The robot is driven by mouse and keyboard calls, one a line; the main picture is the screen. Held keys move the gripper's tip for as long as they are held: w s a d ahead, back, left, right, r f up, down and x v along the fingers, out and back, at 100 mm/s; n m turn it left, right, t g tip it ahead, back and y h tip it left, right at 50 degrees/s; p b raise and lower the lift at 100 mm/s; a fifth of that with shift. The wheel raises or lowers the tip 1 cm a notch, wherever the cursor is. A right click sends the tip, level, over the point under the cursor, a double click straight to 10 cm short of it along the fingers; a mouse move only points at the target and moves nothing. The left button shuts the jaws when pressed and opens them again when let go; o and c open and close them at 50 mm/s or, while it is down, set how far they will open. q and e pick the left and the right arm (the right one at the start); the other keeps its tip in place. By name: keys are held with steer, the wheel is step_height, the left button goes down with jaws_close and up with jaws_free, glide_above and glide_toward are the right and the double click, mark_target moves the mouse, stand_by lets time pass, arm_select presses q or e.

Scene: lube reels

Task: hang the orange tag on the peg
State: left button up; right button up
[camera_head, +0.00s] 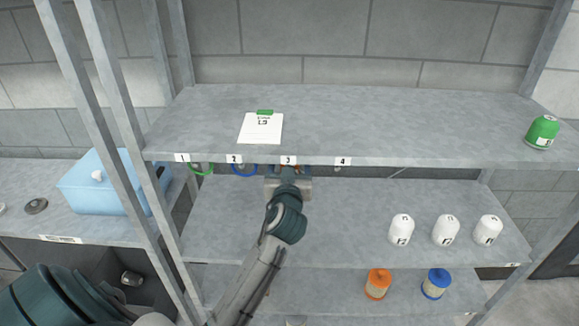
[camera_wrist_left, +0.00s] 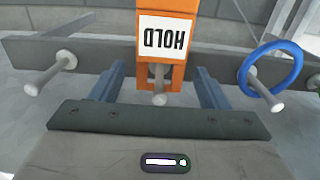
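The orange tag (camera_wrist_left: 177,72), with a white HOLD label upside down in the left wrist view, is at the middle peg (camera_wrist_left: 160,98). The peg's round head shows in front of the tag's slotted end, and the tag appears to hang on it. My left gripper (camera_wrist_left: 160,74) is open, its two blue fingers apart on either side of the tag and peg, with gaps showing. In the head view my left gripper (camera_head: 288,182) is under the shelf edge at label 3 (camera_head: 288,160), hiding most of the tag and peg. My right gripper is not in view.
A blue ring (camera_wrist_left: 299,70) hangs on the neighbouring peg; a green ring (camera_head: 201,170) hangs below label 1. The peg at label 4 (camera_head: 342,161) looks empty. White canisters (camera_head: 401,230) stand lower right; a clipboard sheet (camera_head: 261,130) lies on the top shelf.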

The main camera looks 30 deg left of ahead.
arm_select(q)
steer(key=shift+s+d+f+b, duration=0.2)
steer(key=shift+s+d+b, duration=0.15)
steer(key=shift+s, duration=0.1)
steer(key=b+v, duration=0.3)
steer(key=v, duration=0.6)
steer(key=shift+s+r, duration=0.2)
steer(key=shift+s, duration=0.15)
